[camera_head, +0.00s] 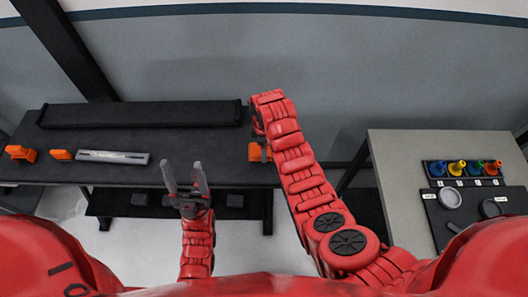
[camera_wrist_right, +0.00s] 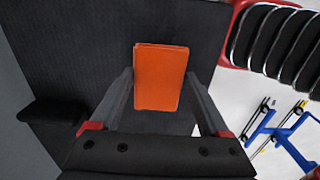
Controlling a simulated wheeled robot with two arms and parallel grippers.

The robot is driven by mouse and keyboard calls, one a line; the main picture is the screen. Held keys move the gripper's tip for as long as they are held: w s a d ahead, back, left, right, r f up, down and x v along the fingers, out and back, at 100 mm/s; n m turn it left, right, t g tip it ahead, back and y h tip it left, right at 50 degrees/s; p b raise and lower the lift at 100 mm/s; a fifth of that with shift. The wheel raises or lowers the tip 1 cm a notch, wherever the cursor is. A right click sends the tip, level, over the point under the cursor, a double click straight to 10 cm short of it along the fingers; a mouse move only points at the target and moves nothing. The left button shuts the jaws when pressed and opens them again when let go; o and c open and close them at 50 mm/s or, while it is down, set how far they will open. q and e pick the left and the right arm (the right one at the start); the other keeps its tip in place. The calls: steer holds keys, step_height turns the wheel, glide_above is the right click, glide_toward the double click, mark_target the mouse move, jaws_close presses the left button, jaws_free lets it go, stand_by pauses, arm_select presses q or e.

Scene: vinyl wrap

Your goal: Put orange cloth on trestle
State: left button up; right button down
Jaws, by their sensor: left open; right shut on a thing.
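The orange cloth (camera_wrist_right: 161,77) looks like a flat orange block in the right wrist view. It sits between the fingers of my right gripper (camera_wrist_right: 160,84), which is shut on it above the dark table top. In the head view, an orange piece (camera_head: 258,153) shows at the table's right end, under my right arm. My left gripper (camera_head: 186,180) is open and empty, pointing at the table's front edge. A blue frame with black parts (camera_wrist_right: 284,130) stands on the pale floor in the right wrist view. I cannot tell whether it is the trestle.
The dark table (camera_head: 150,172) carries a long black bar (camera_head: 140,114) at its back, a grey tool (camera_head: 113,157) and orange items (camera_head: 21,154) at left. A grey table (camera_head: 395,160) at right holds a rack of coloured pieces (camera_head: 462,170) and a round dish (camera_head: 449,197). Floor shows between the tables.

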steer(key=shift+f+p, duration=0.55)
steer(key=shift+p, duration=0.05)
steer(key=shift+f+p, duration=0.4)
steer(key=shift+f, duration=0.7)
steer(key=shift+f, duration=0.2)
jaws_free()
steer(key=shift+r, duration=0.1)
steer(key=shift+r, duration=0.1)
